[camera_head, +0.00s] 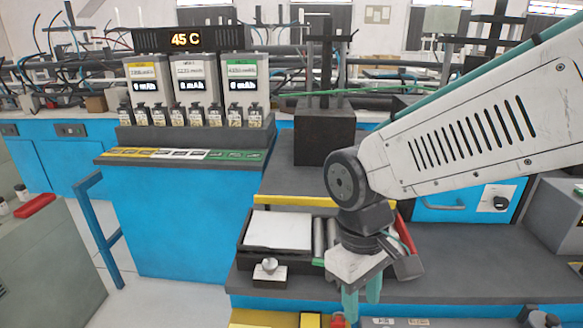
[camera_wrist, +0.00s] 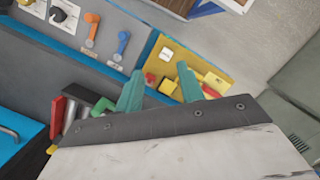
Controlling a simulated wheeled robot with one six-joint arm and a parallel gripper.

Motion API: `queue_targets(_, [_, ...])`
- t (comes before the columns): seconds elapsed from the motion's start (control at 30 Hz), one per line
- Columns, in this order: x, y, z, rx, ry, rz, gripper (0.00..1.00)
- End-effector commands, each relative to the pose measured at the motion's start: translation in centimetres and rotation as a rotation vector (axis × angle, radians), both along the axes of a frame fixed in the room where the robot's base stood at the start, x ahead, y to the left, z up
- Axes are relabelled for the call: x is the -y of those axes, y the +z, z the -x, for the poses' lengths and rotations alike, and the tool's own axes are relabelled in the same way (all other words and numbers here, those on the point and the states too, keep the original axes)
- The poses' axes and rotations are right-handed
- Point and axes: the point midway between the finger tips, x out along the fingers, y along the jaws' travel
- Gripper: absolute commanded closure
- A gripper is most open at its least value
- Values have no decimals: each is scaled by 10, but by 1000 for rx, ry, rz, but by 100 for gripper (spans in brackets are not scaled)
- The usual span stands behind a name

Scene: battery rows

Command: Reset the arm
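My arm reaches in from the right in the head view and bends down at its elbow. My gripper (camera_head: 362,302) points down over the front edge of the grey bench (camera_head: 470,262). Its two green fingers also show in the wrist view (camera_wrist: 160,76), with a gap between them and nothing held. Beyond the fingertips in the wrist view lies a yellow panel (camera_wrist: 222,62) with red and yellow blocks. Part of the panel is hidden behind the fingers.
A tray with a white plate (camera_head: 280,231) sits left of the gripper, with a small silver-knobbed block (camera_head: 268,270) in front. A charger rack (camera_head: 190,90) with several batteries reads 45 C. A dark block (camera_head: 324,138) stands behind.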

Motion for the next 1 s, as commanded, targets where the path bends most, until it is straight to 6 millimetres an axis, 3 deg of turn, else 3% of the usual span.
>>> queue_targets(0.03, [22,13,6,20,-78,-6,62])
queue_targets(0.2, [82,42,35,76,-322,-19,62])
queue_targets(0.4, [130,63,66,180,-533,-51,62])
queue_targets(0.6, [152,78,76,278,-644,-73,62])
queue_targets(1.0, [156,80,75,283,-661,-72,62])
